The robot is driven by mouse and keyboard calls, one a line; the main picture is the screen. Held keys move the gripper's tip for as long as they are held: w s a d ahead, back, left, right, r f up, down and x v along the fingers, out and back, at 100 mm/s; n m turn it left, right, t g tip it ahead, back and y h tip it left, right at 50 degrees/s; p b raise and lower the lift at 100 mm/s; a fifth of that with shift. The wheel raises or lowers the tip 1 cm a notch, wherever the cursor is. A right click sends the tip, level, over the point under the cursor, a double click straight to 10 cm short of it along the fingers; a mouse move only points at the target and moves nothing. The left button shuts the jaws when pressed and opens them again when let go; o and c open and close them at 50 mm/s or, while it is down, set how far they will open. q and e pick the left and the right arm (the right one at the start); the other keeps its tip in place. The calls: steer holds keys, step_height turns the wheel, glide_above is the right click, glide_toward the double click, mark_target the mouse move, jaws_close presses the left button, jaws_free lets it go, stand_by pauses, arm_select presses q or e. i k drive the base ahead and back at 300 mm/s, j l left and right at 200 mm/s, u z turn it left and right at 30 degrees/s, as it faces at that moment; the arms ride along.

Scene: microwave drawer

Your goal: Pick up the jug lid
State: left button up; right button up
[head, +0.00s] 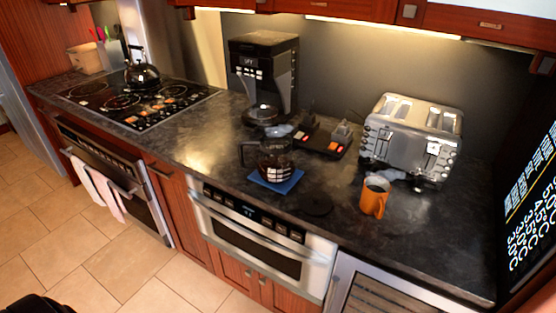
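A flat, round, black disc that looks like the jug lid (315,204) lies on the dark countertop near its front edge. It is hard to make out against the dark stone. A glass jug (276,161) with a black handle on its left stands upright on a blue mat (275,182), left of and behind the lid. An orange mug (373,198) stands to the right of the lid, apart from it. Neither of my grippers shows in the head view.
A coffee maker (263,75), a black tray with small items (325,138) and a silver toaster (411,138) stand behind. A kettle (142,74) sits on the cooktop (133,99) at left. A drawer microwave (262,240) is below the counter edge. A dark panel (530,200) borders the right.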

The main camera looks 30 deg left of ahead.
mark_target(313, 203)
steer(key=i+j, duration=0.1)
steer(key=j, duration=0.35)
steer(key=i+j, duration=0.15)
steer(key=j, duration=0.3)
steer(key=i+j+z, duration=0.1)
steer(key=j, duration=0.3)
steer(key=i+j, duration=0.15)
steer(key=j, duration=0.3)
steer(key=i+j, duration=0.1)
steer(key=j, duration=0.35)
steer(key=k+j, duration=0.15)
steer(key=j, duration=0.2)
steer(key=k+j+z, duration=0.15)
steer(key=j, duration=0.2)
steer(key=k+j, duration=0.2)
steer(key=j, duration=0.15)
steer(key=i+l, duration=0.1)
steer(key=i, duration=0.4)
